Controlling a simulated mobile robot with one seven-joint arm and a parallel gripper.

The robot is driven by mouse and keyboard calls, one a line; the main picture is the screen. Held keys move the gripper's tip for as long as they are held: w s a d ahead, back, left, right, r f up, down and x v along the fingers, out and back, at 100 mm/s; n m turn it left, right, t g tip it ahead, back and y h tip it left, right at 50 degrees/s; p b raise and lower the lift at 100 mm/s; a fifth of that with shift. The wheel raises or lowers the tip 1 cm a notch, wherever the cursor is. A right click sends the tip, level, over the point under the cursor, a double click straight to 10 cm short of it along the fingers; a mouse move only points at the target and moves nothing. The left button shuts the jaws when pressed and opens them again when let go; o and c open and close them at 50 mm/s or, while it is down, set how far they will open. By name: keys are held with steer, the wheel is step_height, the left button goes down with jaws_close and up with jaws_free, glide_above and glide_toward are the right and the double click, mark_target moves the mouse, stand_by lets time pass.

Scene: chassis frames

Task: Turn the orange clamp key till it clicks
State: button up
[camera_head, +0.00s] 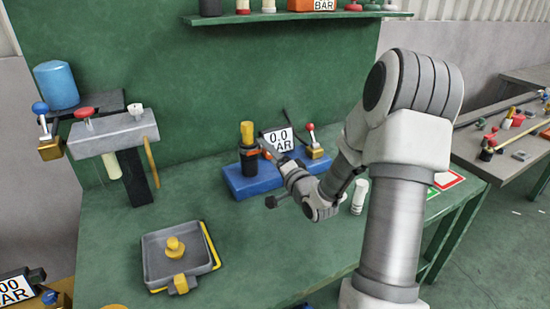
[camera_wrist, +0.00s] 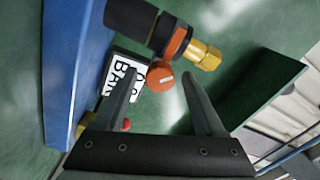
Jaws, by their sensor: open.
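The orange clamp key (camera_wrist: 160,76) shows in the wrist view as a round orange knob with a pale line across its face. It joins an orange collar (camera_wrist: 178,43) around a dark cylinder with a brass end (camera_wrist: 203,56). In the head view the dark cylinder stands upright on a blue base (camera_head: 236,182), with a yellow top (camera_head: 247,132). My gripper (camera_wrist: 157,70) is open, and the key appears between its fingertips. I cannot tell whether either finger touches it. In the head view my gripper (camera_head: 268,150) is beside the orange collar, and the key is hard to make out.
A 0.0 BAR display (camera_head: 279,140) and a red-knobbed lever (camera_head: 313,145) are close behind my gripper. A grey tray (camera_head: 155,277) lies at the front left. A clamp stand (camera_head: 115,133) is at the left. The green bench (camera_head: 270,265) is clear in front of the blue base.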

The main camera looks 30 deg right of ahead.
steer(key=s+p, duration=0.4)
steer(key=s, duration=0.8)
steer(key=shift+d+r, duration=0.3)
steer(key=shift+d, duration=0.05)
steer(key=shift+s+f+p, duration=0.15)
steer(key=shift+s+p, duration=1.2)
steer(key=shift+p, duration=0.35)
steer(key=shift+s+f+p, duration=0.15)
steer(key=shift+s+p, duration=1.2)
steer(key=shift+p, duration=0.3)
